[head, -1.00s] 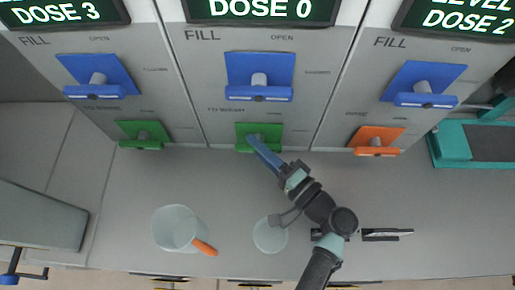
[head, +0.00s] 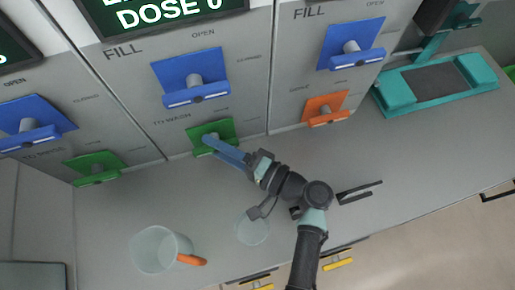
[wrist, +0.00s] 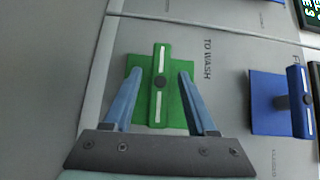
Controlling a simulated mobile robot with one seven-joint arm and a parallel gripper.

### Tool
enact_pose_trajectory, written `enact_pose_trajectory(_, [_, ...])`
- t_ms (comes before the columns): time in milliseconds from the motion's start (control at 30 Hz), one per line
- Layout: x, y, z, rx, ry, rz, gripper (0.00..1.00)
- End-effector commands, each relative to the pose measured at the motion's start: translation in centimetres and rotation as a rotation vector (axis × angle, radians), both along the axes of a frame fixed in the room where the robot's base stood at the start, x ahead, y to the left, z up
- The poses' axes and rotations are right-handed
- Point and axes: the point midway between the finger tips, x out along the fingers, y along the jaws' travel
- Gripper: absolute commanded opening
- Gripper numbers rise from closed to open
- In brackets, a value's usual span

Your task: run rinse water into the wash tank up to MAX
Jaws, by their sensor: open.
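My gripper (head: 226,150) is at the middle green valve handle (head: 212,137), below the middle panel's blue FILL valve (head: 190,88). In the wrist view my gripper (wrist: 161,98) is open, its blue fingers on either side of the green handle bar (wrist: 160,85), with a gap on each side. The label beside it reads TO WASH. The middle display (head: 165,12) above shows DOSE 0. The wash tank and its MAX mark cannot be made out in these views.
A clear jug with an orange handle (head: 160,249) and a clear cup (head: 253,228) stand on the grey counter. An orange valve (head: 325,108) and another blue FILL valve (head: 350,45) are on the right panel. A teal tray (head: 436,82) lies farther right.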

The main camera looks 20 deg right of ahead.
Motion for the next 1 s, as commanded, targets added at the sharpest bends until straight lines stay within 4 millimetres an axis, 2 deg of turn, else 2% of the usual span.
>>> enact_pose_trajectory(533, [-7.5,-7.6,0.1,-0.001,0.000,-0.005,0.57])
enact_pose_trajectory(700, [-8.5,-8.6,0.3,-0.001,0.001,-0.002,0.57])
enact_pose_trajectory(1000, [-8.7,-8.7,0.3,-0.001,0.001,-0.001,0.57])
